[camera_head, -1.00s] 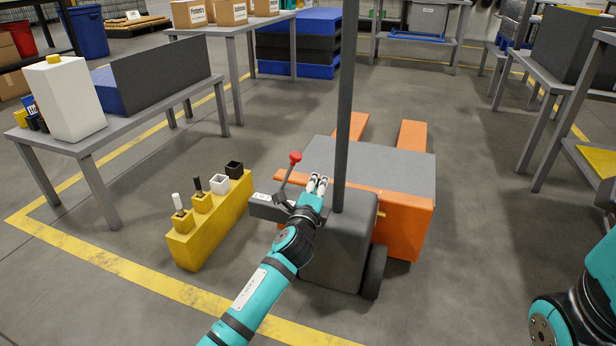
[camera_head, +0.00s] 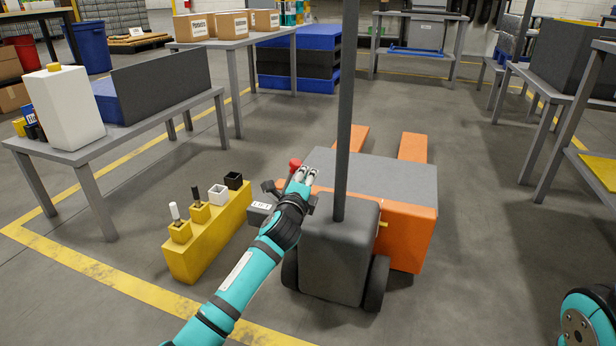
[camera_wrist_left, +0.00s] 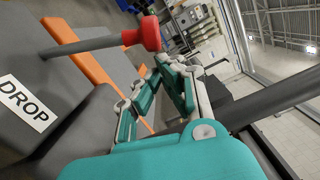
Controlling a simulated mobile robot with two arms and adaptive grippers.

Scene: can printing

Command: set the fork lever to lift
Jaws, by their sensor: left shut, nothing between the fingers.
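The fork lever has a red knob (camera_head: 295,163) and stands at the left side of the grey housing (camera_head: 340,255) of the orange pallet truck. In the left wrist view the knob (camera_wrist_left: 142,33) tops a thin grey shaft (camera_wrist_left: 85,45). My left gripper (camera_head: 306,175) is shut and empty, just right of the knob, and hides most of the shaft in the head view. Whether it touches the lever I cannot tell. A LIFT label (camera_head: 262,205) shows left of my wrist; a DROP label (camera_wrist_left: 25,103) shows in the left wrist view. My right gripper is out of view.
A tall grey post (camera_head: 345,110) rises from the housing, close to my left gripper. A yellow stand (camera_head: 205,240) with several small holders is left of the truck. A grey table (camera_head: 130,130) stands at the left. The floor right of the truck is clear.

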